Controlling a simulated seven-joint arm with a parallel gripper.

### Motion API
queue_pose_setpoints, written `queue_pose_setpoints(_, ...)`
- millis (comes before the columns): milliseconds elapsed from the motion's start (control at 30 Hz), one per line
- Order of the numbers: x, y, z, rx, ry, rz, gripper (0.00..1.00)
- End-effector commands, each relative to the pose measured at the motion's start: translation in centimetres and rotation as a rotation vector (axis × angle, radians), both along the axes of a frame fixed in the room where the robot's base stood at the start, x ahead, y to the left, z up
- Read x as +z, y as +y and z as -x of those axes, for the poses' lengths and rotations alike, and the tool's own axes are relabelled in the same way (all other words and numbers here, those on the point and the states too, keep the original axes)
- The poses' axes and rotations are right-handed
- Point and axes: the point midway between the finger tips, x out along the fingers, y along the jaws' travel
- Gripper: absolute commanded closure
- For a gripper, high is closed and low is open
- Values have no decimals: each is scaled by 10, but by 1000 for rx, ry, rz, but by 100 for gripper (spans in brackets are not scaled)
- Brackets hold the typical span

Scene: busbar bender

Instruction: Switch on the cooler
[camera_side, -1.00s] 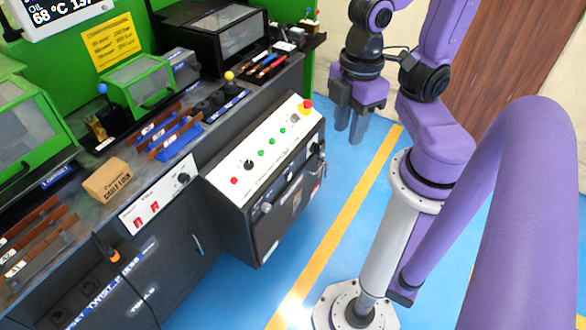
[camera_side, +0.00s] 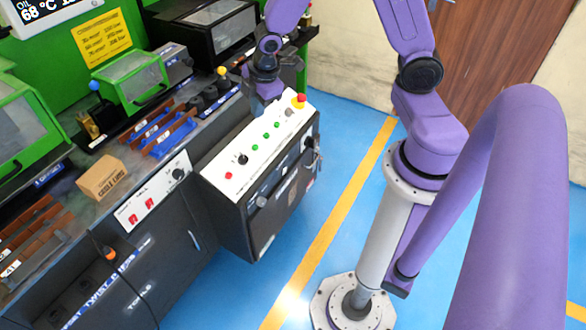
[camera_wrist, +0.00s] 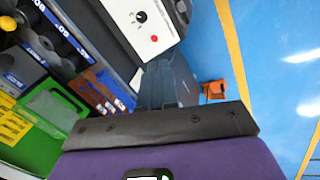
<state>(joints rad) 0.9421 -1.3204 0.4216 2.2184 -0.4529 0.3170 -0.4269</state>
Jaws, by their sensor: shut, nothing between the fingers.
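No label reading cooler is legible, so I cannot tell which control belongs to it. A white-topped console (camera_side: 215,172) carries a black rotary knob (camera_side: 243,159), a red button (camera_side: 229,175), green buttons and a red-and-yellow stop button (camera_side: 299,101). To its left, a white switch panel (camera_side: 127,217) has two red rocker switches (camera_side: 148,203) and a black knob (camera_side: 178,173). My gripper (camera_wrist: 160,85) is shut and empty in the wrist view, with the console's black knob (camera_wrist: 141,17) and red button (camera_wrist: 154,38) beyond it.
A cardboard box (camera_side: 104,178), copper bars on blue holders (camera_side: 168,133) and green-framed machines (camera_side: 130,78) crowd the bench. A display (camera_side: 45,10) reads 68 °C for oil.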

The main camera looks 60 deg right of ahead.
Motion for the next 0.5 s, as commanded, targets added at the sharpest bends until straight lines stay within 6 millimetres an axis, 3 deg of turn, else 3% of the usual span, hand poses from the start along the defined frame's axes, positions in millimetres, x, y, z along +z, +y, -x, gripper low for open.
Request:
queue_pose_setpoints(233,-59,-61,-39,61,-3,4,100)
queue_pose_setpoints(500,-127,-127,-49,138,-11,-35,100)
